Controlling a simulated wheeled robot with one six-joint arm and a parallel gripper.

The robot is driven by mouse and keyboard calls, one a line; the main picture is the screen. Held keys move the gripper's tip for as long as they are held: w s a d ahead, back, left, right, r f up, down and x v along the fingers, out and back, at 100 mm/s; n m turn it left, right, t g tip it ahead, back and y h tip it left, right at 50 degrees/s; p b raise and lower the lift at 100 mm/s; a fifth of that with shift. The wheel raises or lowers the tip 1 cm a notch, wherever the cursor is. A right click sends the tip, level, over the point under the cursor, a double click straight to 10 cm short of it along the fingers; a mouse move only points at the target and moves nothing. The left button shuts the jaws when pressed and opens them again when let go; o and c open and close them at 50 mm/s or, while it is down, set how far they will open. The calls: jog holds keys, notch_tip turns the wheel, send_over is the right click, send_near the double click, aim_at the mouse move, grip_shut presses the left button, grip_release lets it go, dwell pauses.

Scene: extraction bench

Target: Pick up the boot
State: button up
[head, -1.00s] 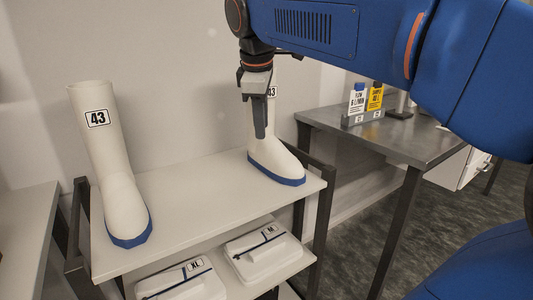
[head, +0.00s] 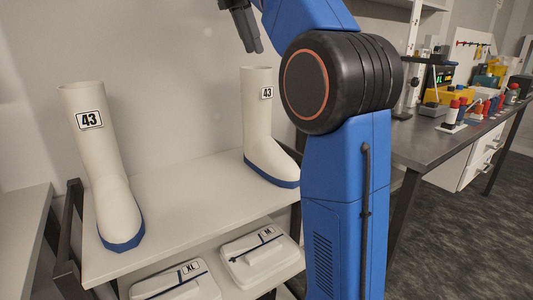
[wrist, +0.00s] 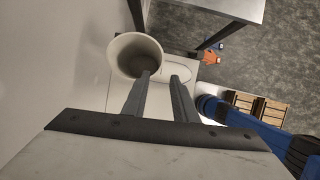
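Two white boots with blue soles, each labelled 43, stand upright on the white shelf top (head: 185,205). The left boot (head: 100,165) is at the shelf's left end. The right boot (head: 257,120) is at its right end, its toe partly behind my arm. My gripper (head: 254,46) is above the right boot's top, pointing down, apart from it in the head view. In the wrist view my gripper (wrist: 162,77) has its two fingers spread with nothing between them. One fingertip overlaps the open mouth of the boot (wrist: 125,60); the other is beside it.
Two white cases marked XL (head: 180,283) and M (head: 262,257) lie on the lower shelf. A grey bench (head: 432,140) with bottles and a yellow case (head: 450,94) stands to the right. A wall is close behind the boots.

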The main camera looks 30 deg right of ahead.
jog(key=x, duration=1.6)
jog(key=shift+f, duration=0.35)
jog(key=shift+s+d, duration=0.1)
jog(key=shift+c, duration=0.4)
grip_shut()
dwell(0.4)
